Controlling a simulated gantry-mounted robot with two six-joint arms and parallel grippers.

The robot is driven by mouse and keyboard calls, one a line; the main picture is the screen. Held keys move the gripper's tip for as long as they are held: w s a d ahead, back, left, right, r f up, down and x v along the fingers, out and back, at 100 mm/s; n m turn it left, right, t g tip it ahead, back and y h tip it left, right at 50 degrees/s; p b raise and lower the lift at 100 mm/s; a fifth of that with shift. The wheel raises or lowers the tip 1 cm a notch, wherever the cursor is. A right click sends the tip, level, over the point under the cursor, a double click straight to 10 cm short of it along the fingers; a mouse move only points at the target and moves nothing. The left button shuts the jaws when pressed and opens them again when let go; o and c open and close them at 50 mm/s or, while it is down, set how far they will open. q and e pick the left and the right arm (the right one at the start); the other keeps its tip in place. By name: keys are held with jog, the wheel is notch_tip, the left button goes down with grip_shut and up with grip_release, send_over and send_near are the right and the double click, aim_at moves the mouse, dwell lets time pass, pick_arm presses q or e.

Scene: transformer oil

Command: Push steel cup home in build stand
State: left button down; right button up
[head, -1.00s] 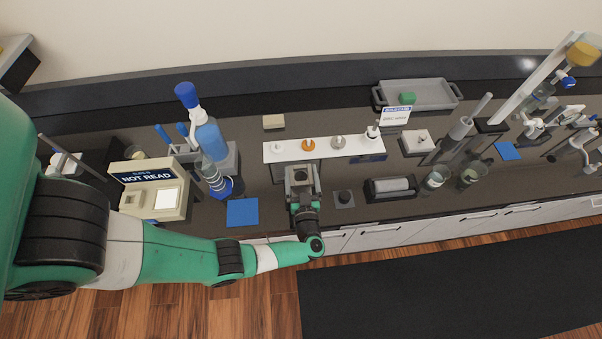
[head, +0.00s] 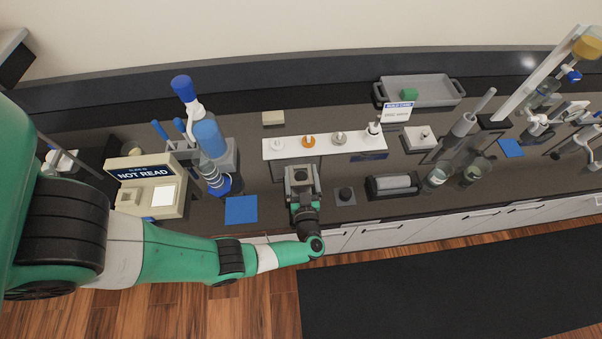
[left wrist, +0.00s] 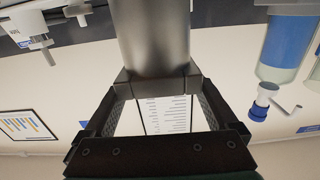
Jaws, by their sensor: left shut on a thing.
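My left gripper (head: 302,182) is over the front of the bench, near the middle of the head view. In the left wrist view its two fingers (left wrist: 157,82) are shut on a plain steel cylinder, which looks like the steel cup (left wrist: 153,38). In the head view the gripper and wrist largely hide the cup. A sign reading "BUILD STAND" (head: 397,111) stands behind the right end of a white rack (head: 325,147). I cannot tell clearly which fixture is the build stand, or whether the cup touches it. My right gripper is not in view.
The white rack holds several small parts, one of them orange. A dark knob on a square plate (head: 345,195) and a black cradle with a grey roller (head: 394,184) are right of the gripper. A blue pad (head: 241,210) and a "NOT READ" box (head: 146,187) are left.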

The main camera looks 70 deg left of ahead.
pick_arm(q)
jog(key=shift+f, duration=0.2)
grip_release()
jog(key=shift+d, duration=0.1)
jog(key=v, duration=1.1)
jog(key=shift+d+b, duration=0.15)
jog(key=shift+b, duration=0.2)
